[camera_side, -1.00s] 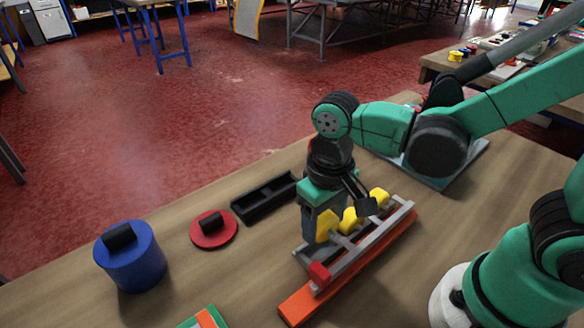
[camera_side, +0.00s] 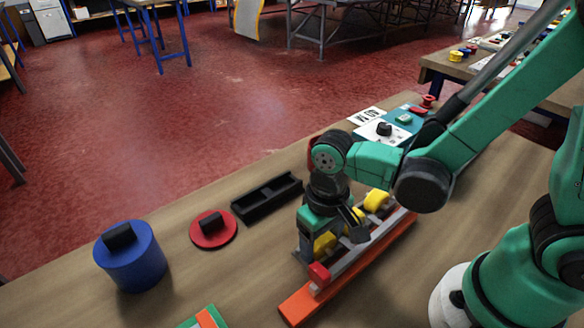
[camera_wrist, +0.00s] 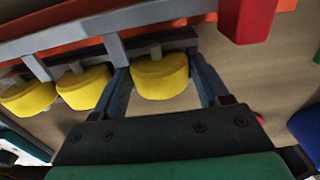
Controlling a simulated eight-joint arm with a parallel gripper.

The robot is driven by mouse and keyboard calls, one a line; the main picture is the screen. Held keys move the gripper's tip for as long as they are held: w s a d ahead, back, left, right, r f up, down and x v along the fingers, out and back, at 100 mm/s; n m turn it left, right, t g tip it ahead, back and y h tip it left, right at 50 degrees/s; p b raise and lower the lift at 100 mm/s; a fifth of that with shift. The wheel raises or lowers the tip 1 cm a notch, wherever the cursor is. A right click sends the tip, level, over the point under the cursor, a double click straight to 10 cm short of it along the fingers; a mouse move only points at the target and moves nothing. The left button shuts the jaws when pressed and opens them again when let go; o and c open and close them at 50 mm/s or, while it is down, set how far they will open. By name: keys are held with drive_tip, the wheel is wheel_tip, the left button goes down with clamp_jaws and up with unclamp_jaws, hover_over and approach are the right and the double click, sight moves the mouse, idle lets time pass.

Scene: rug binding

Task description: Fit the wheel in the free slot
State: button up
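My gripper (camera_wrist: 160,85) points down at the near end of the grey rack (camera_side: 362,262). Its two dark fingers lie along both sides of a yellow wheel (camera_wrist: 159,78) and appear shut on it; the wheel also shows low between them in the side view (camera_side: 325,243). The wheel's grey axle end meets the rack rail (camera_wrist: 166,14) in the wrist view, level with its neighbours; full seating cannot be told. Two other yellow wheels (camera_wrist: 84,87) (camera_wrist: 28,95) sit farther along, with grey crossbars between the places. A red block (camera_wrist: 245,18) marks the near end.
An orange bar (camera_side: 298,305) lies along the rack's front. A black two-part tray (camera_side: 266,197), a red disc (camera_side: 202,237) and a blue cylinder (camera_side: 138,265), both with black grips, stand left. A teal panel (camera_side: 402,120) is behind. Bare table lies between.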

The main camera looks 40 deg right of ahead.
drive_tip(key=shift+o, duration=1)
drive_tip(key=shift+r, duration=0.1)
wheel_tip(320, 180, up, 12)
drive_tip(key=w+d+t, duration=0.2)
drive_tip(key=d+t, duration=0.5)
drive_tip(key=d, duration=0.2)
drive_tip(key=shift+w, duration=0.35)
